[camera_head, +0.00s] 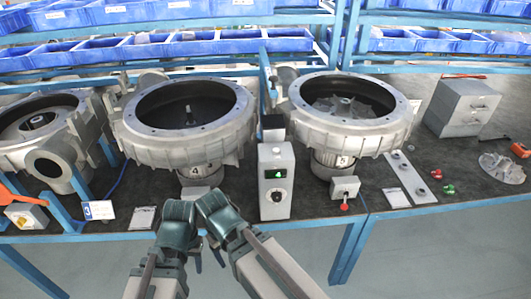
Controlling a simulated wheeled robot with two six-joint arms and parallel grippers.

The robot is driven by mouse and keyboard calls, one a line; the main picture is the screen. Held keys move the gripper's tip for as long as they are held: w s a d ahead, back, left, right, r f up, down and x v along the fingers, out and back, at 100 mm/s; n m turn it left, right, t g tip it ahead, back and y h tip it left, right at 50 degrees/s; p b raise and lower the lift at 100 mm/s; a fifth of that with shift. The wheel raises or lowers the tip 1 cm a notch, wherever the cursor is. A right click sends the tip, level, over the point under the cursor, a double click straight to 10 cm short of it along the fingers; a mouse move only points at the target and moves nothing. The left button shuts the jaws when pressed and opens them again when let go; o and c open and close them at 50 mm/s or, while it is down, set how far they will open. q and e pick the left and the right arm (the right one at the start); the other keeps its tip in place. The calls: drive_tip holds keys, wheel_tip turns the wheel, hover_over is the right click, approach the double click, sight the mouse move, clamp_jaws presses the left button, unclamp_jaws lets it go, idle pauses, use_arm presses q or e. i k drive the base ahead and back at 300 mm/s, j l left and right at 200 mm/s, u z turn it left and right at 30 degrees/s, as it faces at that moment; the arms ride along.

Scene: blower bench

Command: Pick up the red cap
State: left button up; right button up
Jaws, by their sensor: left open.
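My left gripper (178,222) is at the lower middle of the view, in front of the bench, open and far to the left of the red cap. My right gripper (217,212) is close beside it, also far from the cap. Its fingers do not show clearly, so I cannot tell its opening. Neither gripper touches the cap.
Large grey blower housings (187,150) and (343,150) stand on the bench. A control box (275,180), a switch box with a red knob (345,188), a light plate (408,178), a metal impeller (502,168) and a grey cabinet (461,106) are also there. Blue bins line the back.

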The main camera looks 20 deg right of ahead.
sight(436, 174)
drive_tip(key=z, duration=1.45)
drive_tip(key=i+l, duration=1.1)
drive_tip(key=l, duration=0.15)
drive_tip(key=i+l+z, duration=0.3)
drive_tip(key=i+l, duration=0.3)
drive_tip(key=i+l+z, duration=0.3)
drive_tip(key=i+l, duration=0.15)
drive_tip(key=i, duration=0.2)
